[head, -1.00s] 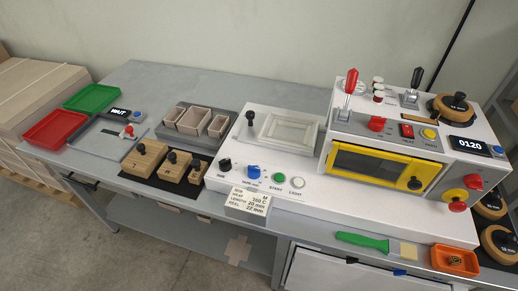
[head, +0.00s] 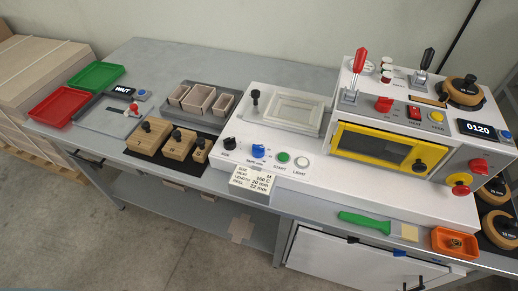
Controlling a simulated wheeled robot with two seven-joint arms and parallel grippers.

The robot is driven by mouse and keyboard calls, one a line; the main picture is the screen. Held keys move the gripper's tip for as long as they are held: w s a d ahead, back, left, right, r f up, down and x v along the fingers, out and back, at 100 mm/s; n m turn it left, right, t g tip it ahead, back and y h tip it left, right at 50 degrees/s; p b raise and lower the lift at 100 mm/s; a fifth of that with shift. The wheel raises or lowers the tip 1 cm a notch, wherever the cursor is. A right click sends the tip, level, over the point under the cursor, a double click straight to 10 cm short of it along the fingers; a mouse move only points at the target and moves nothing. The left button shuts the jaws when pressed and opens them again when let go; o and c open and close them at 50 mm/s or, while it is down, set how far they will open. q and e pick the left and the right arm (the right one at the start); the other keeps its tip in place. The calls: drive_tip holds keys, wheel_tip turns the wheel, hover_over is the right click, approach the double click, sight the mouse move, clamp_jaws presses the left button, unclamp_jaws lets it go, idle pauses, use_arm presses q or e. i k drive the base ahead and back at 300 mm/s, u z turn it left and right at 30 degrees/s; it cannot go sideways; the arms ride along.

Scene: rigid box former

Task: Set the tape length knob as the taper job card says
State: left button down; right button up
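The blue knob (head: 258,151) on the front of the white machine has a label under it that seems to read "TAPE mm"; its pointer setting is too small to read. The job card (head: 252,186) hangs at the machine's front edge below the knob. It lists size M, heat 160 C, length 20 mm and reel 22 mm, in small print. A black size knob (head: 229,143) is left of the blue knob. The green START button (head: 283,157) and the white LIGHT button (head: 301,162) are to its right. Neither of my grippers is in view.
A yellow-framed window (head: 383,149) and a display (head: 483,129) reading 0120 are at the right. Wooden blocks (head: 179,145) stand left of the knobs. A green-handled scraper (head: 364,222) and an orange tray (head: 455,242) lie in front. The space before the knob is clear.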

sight(258, 151)
drive_tip(key=k, duration=1.3)
drive_tip(key=u, duration=0.85)
drive_tip(key=i, duration=1.35)
drive_tip(key=z, duration=0.25)
